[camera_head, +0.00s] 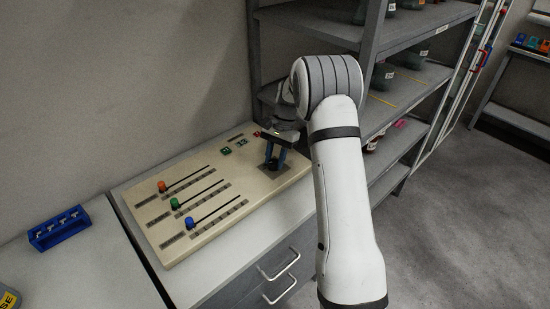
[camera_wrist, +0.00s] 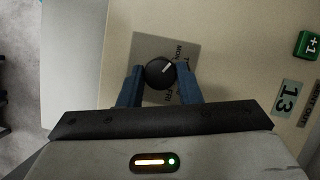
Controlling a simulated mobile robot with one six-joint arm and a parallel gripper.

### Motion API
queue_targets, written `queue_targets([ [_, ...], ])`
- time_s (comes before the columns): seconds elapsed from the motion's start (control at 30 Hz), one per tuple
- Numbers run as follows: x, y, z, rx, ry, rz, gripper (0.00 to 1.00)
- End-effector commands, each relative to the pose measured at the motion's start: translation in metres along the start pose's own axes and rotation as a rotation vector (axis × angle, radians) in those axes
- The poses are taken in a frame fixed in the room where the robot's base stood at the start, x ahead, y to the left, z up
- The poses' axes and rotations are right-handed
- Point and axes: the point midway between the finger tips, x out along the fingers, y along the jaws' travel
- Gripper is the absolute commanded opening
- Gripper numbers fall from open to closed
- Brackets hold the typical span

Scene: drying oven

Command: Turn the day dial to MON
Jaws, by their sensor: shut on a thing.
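The day dial (camera_wrist: 158,73) is a round black knob with a white pointer mark on a grey label plate (camera_wrist: 150,48). In the wrist view its pointer is toward the upper right. Letters show around it, with MON and FRI partly readable and other day names hidden. My gripper (camera_wrist: 160,80) has its blue fingers on either side of the knob, shut on it. In the head view my gripper (camera_head: 274,157) reaches down onto the right end of the beige panel (camera_head: 210,160), and the dial is mostly hidden there.
The panel also carries orange (camera_head: 162,186), green (camera_head: 175,203) and blue (camera_head: 190,223) slider knobs, a green +1 button (camera_wrist: 307,45) and a display reading 13 (camera_wrist: 289,98). A grey shelf rack (camera_head: 410,80) stands close behind my arm. A blue rack (camera_head: 58,228) sits at left.

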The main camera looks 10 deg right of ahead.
Motion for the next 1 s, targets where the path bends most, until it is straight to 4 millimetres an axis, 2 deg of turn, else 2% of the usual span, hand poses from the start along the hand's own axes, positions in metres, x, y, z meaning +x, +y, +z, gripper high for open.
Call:
queue_targets([
  [0.13, 0.001, -0.001, 0.001, -0.001, -0.002, 0.000, 0.08],
  [0.17, 0.001, -0.001, 0.001, -0.001, -0.002, 0.000, 0.33],
  [0.4, 0.001, 0.000, 0.001, 0.000, -0.001, 0.000, 0.52],
  [0.73, -0.006, 0.000, 0.000, 0.001, 0.000, -0.001, 0.53],
  [1.0, -0.050, -0.001, -0.001, 0.000, 0.002, -0.003, 0.53],
])
